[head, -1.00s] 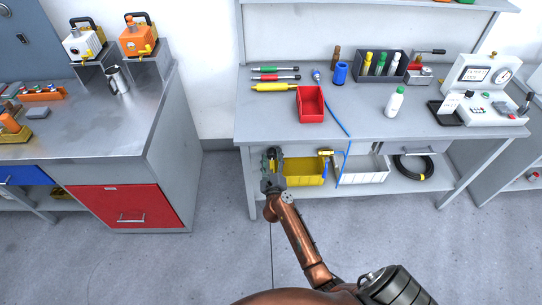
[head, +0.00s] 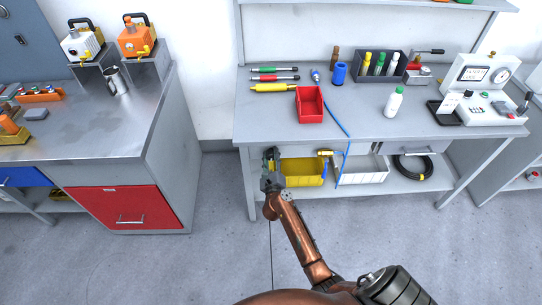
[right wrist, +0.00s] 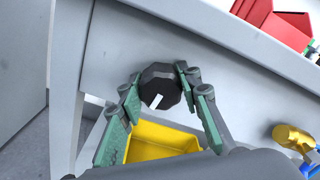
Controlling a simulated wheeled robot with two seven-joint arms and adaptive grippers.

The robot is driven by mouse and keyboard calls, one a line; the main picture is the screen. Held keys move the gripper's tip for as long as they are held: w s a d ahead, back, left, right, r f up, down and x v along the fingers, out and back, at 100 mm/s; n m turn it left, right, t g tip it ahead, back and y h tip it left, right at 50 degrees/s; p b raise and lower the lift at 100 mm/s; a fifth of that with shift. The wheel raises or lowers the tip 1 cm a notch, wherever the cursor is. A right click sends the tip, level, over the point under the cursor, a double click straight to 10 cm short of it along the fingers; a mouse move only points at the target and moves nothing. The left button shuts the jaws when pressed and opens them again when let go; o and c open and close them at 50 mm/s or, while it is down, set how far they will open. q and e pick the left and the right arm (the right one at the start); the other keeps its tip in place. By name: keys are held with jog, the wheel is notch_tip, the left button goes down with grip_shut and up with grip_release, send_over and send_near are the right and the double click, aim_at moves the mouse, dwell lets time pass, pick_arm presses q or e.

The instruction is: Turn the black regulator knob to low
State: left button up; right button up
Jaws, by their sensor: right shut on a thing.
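The black regulator knob (right wrist: 160,82) shows in the right wrist view, in front of the workbench's grey front face. It is dark and faceted, and its white pointer mark points down and slightly left in that view. My right gripper (right wrist: 159,74) is shut on the knob, one finger on each side. In the head view, my right gripper (head: 270,158) is at the bench's left front edge and hides the knob. No low marking is readable. My left gripper is not in view.
The workbench (head: 290,130) carries a red bin (head: 310,103) near the gripper. Open floor lies between the bench and the red-drawer cabinet (head: 125,206).

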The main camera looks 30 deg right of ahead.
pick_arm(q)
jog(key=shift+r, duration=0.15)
pick_arm(e)
jog(key=shift+c, duration=0.2)
jog(key=shift+a+r+n+p, duration=0.1)
jog(key=shift+r+n+p, duration=0.05)
jog(key=shift+n+p, duration=0.7)
jog(key=n+p, duration=0.6)
jog(key=n, duration=0.1)
jog(key=shift+n+p, duration=0.25)
jog(key=shift+p, duration=0.1)
jog(key=n, duration=0.1)
jog(key=n+p, duration=0.1)
jog(key=n, duration=0.1)
jog(key=n+p, duration=0.1)
jog(key=n, duration=0.1)
jog(key=shift+f, duration=0.25)
pick_arm(q)
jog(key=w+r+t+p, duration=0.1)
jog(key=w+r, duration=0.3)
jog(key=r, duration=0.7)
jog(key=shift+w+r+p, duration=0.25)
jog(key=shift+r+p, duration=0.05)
jog(key=shift+p, duration=0.05)
pick_arm(e)
jog(key=shift+f+n, duration=0.15)
jog(key=shift+n, duration=2.35)
jog(key=o, duration=1.2)
